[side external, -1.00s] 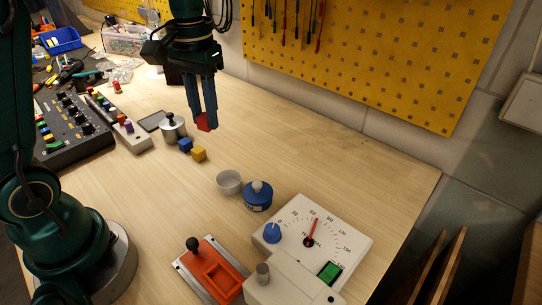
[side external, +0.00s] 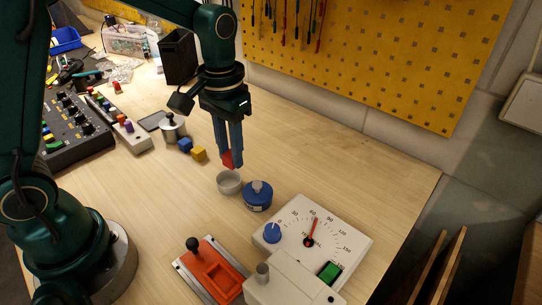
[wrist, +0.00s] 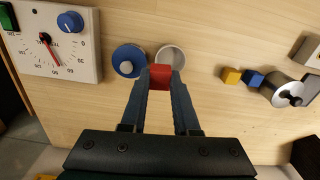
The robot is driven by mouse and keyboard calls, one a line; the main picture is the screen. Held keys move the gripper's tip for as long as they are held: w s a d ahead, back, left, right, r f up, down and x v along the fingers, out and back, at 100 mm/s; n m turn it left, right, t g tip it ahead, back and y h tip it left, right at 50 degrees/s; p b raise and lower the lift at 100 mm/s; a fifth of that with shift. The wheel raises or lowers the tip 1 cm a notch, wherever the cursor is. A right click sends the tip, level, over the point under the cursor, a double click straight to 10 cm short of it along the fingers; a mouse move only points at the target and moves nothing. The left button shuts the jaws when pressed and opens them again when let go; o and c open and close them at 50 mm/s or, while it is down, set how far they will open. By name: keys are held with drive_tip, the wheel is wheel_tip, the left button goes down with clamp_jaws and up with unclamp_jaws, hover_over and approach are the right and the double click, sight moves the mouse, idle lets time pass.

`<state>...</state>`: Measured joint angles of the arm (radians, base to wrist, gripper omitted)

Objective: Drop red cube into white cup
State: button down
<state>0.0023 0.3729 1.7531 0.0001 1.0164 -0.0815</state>
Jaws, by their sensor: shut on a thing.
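My gripper (side external: 231,160) is shut on the red cube (side external: 227,159), with the cube between its fingertips. In the side view the cube is just above and behind the white cup (side external: 229,187), overlapping its far rim in the picture. The wrist view shows the red cube (wrist: 161,73) at the fingertips (wrist: 161,79), with the open cup (wrist: 173,54) just beyond it and a little to the right. The cup is upright on the bench and its visible inside looks empty.
A blue lidded pot (side external: 258,196) stands close beside the cup. A blue cube (side external: 185,145), a yellow cube (side external: 199,154) and a metal pot (side external: 172,128) are to the left. A dial panel (side external: 342,236) and an orange switch box (side external: 212,272) are in front.

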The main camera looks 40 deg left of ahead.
drive_tip(key=shift+f, duration=0.15)
drive_tip(key=c, duration=0.6)
unclamp_jaws()
drive_tip(key=shift+r, duration=2.75)
drive_tip(key=shift+s+r+m+t, duration=0.15)
drive_tip(key=shift+s+r+t, duration=0.25)
drive_tip(key=shift+s+t, duration=1.1)
drive_tip(key=shift+s+r+m+t, duration=0.2)
drive_tip(key=shift+s+r+t, duration=0.15)
drive_tip(key=shift+s, duration=2.25)
drive_tip(key=shift+s+r+m+t, duration=0.15)
drive_tip(key=shift+s+r+t, duration=0.25)
drive_tip(key=shift+s+t, duration=1.1)
